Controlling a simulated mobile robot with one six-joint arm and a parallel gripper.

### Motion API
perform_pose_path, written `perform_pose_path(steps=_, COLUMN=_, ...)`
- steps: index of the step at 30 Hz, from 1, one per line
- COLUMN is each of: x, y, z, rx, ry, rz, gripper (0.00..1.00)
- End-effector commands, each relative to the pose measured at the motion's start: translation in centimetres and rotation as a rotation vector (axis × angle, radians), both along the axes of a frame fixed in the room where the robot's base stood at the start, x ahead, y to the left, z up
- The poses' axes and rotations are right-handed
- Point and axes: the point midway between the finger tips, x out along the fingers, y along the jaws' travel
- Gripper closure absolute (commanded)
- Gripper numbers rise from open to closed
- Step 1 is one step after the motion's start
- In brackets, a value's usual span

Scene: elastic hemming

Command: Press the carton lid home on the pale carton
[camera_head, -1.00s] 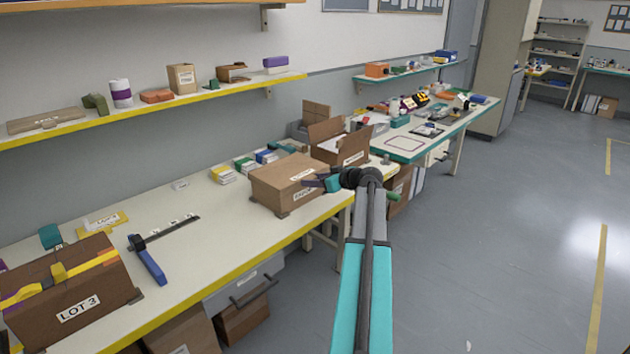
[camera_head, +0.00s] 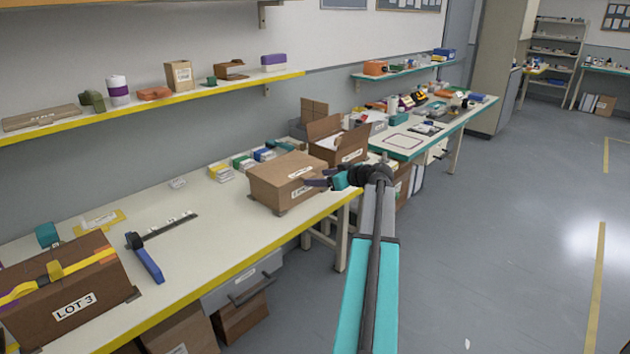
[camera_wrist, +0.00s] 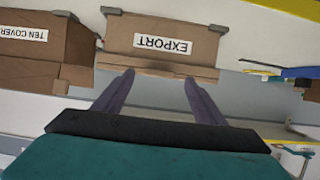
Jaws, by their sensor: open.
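The pale carton (camera_head: 280,192) stands closed on the yellow-edged bench in the head view, with labels on its top and front. In the wrist view the carton (camera_wrist: 120,38) appears upside down with an EXPORT label. A narrow cardboard band, perhaps the lid (camera_wrist: 150,69), runs along its edge nearest my fingers. I cannot tell how far down the lid sits. My gripper (camera_head: 312,181) is at the carton's right side in the head view. In the wrist view my gripper (camera_wrist: 158,77) is open, its fingers spread and empty, their tips near that band. Contact is unclear.
An open carton (camera_head: 350,149) stands just behind and right of it. A LOT 3 carton (camera_head: 95,290) with a yellow strap and a blue-handled tool (camera_head: 150,264) lie to the left. Small boxes (camera_head: 240,161) sit behind.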

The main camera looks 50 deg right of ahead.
Motion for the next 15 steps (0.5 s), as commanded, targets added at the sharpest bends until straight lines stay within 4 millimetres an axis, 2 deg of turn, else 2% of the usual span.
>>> perform_pose_path(steps=6, x=-3.5, y=0.3, z=1.2, rx=-0.001, ry=0.0, rz=-0.002, gripper=0.35)
perform_pose_path(steps=15, x=-7.6, y=0.5, z=2.9, rx=-0.001, ry=0.0, rz=-0.002, gripper=0.35)
